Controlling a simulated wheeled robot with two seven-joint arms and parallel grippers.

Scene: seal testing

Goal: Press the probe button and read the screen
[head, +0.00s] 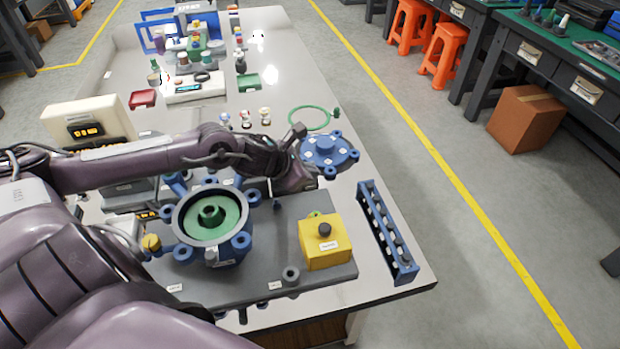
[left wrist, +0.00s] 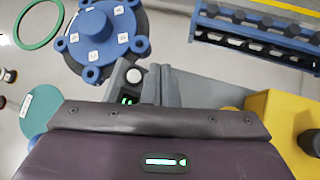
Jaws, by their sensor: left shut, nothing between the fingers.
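My left gripper (head: 304,182) is shut and empty, over the workbench just in front of the blue flange lid. In the left wrist view its dark housing fills the lower part and the fingertips do not show. Just beyond the housing is a small dark box with a round white button (left wrist: 134,75) and a small lit green display (left wrist: 127,100), too small to read. In the head view my gripper and forearm cover that area. A cream meter with an orange-lit screen (head: 86,130) stands at the left; its digits are not clear. My right gripper is not in view.
A blue flange housing with a green core (head: 210,215) stands on the grey base plate. A yellow box with a dark knob (head: 325,243) sits to its right. The blue flange lid (head: 325,148), green ring (head: 309,118) and blue rack (head: 385,232) are nearby.

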